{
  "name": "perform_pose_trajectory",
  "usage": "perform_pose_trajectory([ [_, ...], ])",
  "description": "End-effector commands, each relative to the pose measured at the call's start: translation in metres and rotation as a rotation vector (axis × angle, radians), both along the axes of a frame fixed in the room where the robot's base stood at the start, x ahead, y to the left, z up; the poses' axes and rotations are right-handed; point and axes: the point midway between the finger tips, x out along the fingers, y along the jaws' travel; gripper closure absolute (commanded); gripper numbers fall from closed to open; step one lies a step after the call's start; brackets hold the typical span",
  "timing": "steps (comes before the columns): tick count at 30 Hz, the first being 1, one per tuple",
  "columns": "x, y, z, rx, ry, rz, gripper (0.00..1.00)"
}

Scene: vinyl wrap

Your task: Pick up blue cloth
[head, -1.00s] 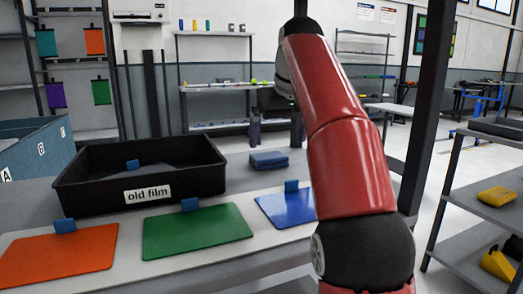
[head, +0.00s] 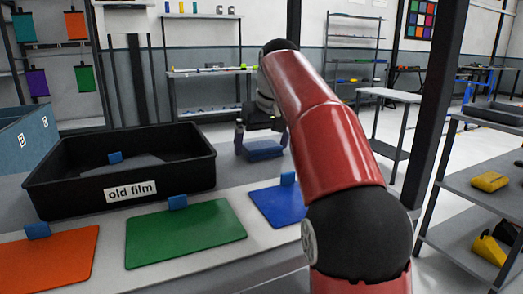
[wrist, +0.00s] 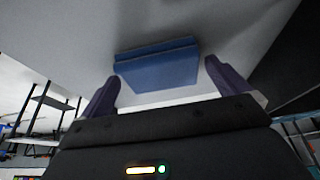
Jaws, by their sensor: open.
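The blue cloth (head: 264,149) is a folded blue block lying on the grey table, right of the black bin. My gripper (head: 261,137) is above and around it in the head view, with one purple finger on each side. In the wrist view the blue cloth (wrist: 157,64) lies ahead of and between the two spread fingers of my gripper (wrist: 160,82). The gripper is open and empty, and the cloth appears to be just beyond the fingertips. My red arm hides part of the table to the right.
A black bin labelled "old film" (head: 190,173) stands to the left, with a small blue piece (head: 115,157) inside. Orange (head: 50,265), green (head: 186,235) and blue (head: 276,206) sheets with blue tabs lie along the front. A dark post (head: 433,100) rises at the right.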

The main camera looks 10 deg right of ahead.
Motion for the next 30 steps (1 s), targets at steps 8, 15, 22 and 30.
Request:
perform_pose_trajectory([
  [8,0.001,0.0002,-0.0027,0.0,0.0,0.0,0.01],
  [15,0.001,0.0003,-0.0027,0.0,0.0,0.0,0.33],
  [22,0.001,0.0003,-0.0026,0.0,0.0,0.0,0.41],
  [30,-0.0045,0.0007,0.0031,0.0,-0.002,0.0,0.41],
])
